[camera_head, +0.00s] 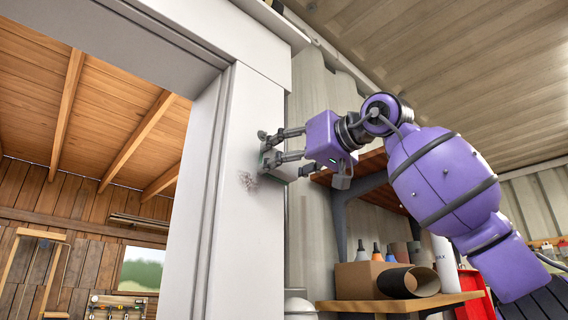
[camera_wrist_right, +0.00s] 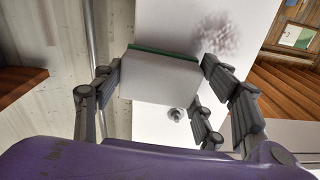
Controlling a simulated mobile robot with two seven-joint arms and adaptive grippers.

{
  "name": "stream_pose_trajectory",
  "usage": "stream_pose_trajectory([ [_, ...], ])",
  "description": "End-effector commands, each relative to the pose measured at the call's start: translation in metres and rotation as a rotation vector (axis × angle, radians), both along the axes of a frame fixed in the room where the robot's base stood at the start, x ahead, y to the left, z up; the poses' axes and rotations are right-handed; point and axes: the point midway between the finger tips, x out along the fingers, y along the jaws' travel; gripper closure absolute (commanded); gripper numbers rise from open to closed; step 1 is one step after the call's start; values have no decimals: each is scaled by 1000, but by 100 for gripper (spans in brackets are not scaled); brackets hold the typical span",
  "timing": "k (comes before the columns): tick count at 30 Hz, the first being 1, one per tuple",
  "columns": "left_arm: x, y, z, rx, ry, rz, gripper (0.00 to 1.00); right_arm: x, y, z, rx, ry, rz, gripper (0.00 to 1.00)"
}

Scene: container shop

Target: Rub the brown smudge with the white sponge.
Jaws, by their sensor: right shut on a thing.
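The brown smudge (camera_head: 247,180) is a faint speckled patch on the white door-frame post (camera_head: 232,225). In the right wrist view the smudge (camera_wrist_right: 209,38) lies just beyond the sponge, to its upper right. My right gripper (camera_head: 266,150) is beside the post, up and right of the smudge. It is shut on the white sponge (camera_wrist_right: 160,78), whose green face shows along its far edge toward the post. In the head view the fingers mostly hide the sponge. I cannot tell whether the sponge touches the post. My left gripper is out of view.
Right of the post is a corrugated wall with a wooden shelf (camera_head: 390,305) below my right arm. It holds a cardboard box (camera_head: 356,281), a dark roll (camera_head: 407,282) and bottles. A doorway opens left of the post.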

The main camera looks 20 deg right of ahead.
Motion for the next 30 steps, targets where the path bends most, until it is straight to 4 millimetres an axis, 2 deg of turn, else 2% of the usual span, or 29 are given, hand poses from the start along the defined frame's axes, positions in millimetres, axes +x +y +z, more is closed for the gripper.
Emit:
stream_pose_trajectory([
  [16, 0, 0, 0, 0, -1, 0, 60, -50, -18, 1, 0, -3, 0, 67],
  [30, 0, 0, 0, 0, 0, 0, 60, -57, -21, 1, 1, -3, 0, 67],
])
